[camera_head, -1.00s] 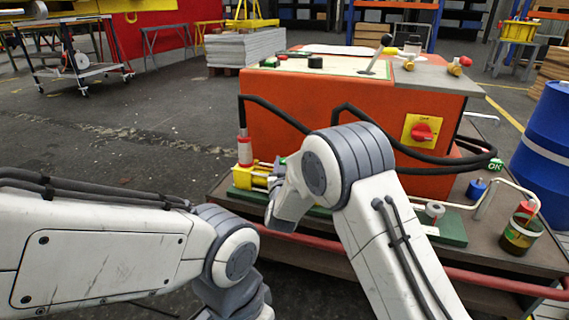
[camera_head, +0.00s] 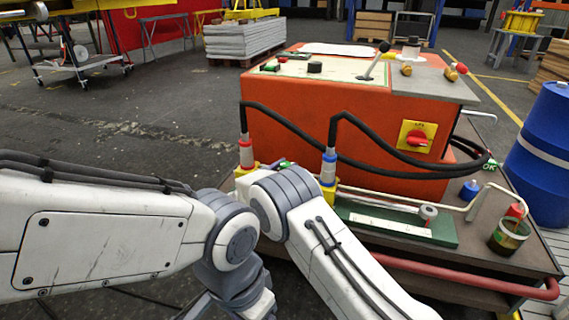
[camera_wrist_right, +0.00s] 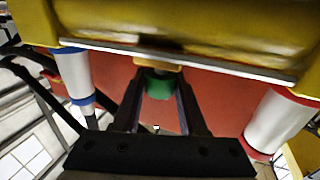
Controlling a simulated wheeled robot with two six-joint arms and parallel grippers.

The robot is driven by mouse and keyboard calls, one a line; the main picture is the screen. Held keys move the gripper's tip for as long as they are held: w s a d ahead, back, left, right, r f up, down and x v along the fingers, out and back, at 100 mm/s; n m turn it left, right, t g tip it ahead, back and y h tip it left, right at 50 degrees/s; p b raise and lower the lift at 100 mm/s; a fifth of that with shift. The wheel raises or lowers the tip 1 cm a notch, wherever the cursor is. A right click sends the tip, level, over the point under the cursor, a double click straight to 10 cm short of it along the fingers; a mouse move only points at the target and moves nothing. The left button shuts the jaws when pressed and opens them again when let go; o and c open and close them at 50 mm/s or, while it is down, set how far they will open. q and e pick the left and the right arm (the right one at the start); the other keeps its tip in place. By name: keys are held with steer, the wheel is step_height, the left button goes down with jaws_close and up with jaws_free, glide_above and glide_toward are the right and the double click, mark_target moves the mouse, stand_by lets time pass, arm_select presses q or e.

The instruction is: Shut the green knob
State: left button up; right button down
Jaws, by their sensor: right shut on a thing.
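The green knob (camera_wrist_right: 158,85) shows in the right wrist view, set under a yellow block (camera_wrist_right: 190,30) and between the two fingers of my right gripper (camera_wrist_right: 160,98). The fingers are shut on it. In the head view a small green part (camera_head: 285,164) shows above my right forearm, between the red-banded and blue-banded hose ends, and looks like the same knob. My right forearm hides the right fingers and most of the yellow block there. My left arm comes in from the left, its gripper out of view.
A red-banded hose end (camera_head: 246,153) and a blue-banded hose end (camera_head: 328,168) stand on either side of the knob. Behind is an orange cabinet (camera_head: 300,120) with a red switch (camera_head: 417,138). A green plate (camera_head: 445,232) and a cup (camera_head: 508,238) lie to the right.

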steer(key=shift+m+g+h, duration=0.6)
steer(key=shift+h, duration=0.1)
steer(key=shift+c, duration=2.2)
jaws_free()
steer(key=shift+a, duration=0.1)
